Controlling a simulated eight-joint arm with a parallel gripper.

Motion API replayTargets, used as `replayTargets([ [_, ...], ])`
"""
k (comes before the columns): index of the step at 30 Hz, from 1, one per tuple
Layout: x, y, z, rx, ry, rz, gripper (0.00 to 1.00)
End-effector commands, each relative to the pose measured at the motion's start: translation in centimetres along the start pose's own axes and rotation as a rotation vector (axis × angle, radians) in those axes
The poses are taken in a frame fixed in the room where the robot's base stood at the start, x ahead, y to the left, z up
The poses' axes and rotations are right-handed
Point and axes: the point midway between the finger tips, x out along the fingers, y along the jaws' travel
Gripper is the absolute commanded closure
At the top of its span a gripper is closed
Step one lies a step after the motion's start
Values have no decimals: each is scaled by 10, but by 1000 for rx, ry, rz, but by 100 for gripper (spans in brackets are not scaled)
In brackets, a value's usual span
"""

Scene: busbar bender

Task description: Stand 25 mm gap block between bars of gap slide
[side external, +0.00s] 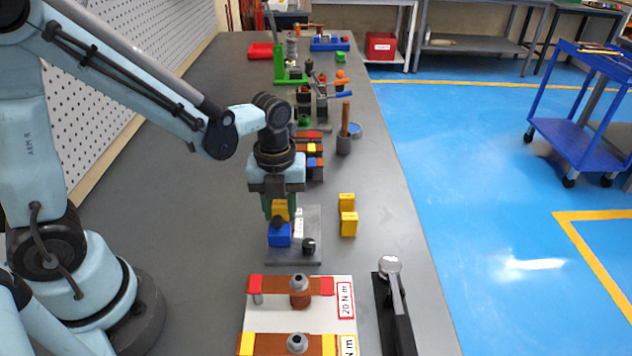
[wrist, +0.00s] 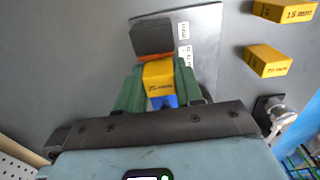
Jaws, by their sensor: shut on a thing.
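My gripper (side external: 281,207) is shut on a yellow block (side external: 280,210), gripped between its green fingers in the wrist view (wrist: 160,82). The block's printed label is too blurred to read surely. The gap slide's grey plate (side external: 308,222) lies below, with white labels on it. A blue block (side external: 279,236) on the slide is just on the near side of the yellow block in the side view. In the wrist view, a dark block with an orange-brown face (wrist: 152,40) is beyond the yellow block, and blue shows at its other end. The yellow block's lower edge is hidden.
Two loose yellow blocks, one (side external: 346,202) behind the other (side external: 348,223), stand right of the slide. A black knob (side external: 309,245) is on the plate's near part. A white board (side external: 270,319) with copper bars and a wrench (side external: 392,290) lie nearer. The bench left of the slide is clear.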

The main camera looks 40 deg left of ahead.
Motion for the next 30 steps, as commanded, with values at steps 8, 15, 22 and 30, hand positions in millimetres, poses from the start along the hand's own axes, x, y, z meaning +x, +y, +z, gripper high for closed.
replayTargets([
  [8,3,0,0,0,0,0,94],
  [15,6,0,0,0,0,0,94],
  [22,7,0,0,0,0,0,47],
  [30,7,0,0,0,0,0,34],
])
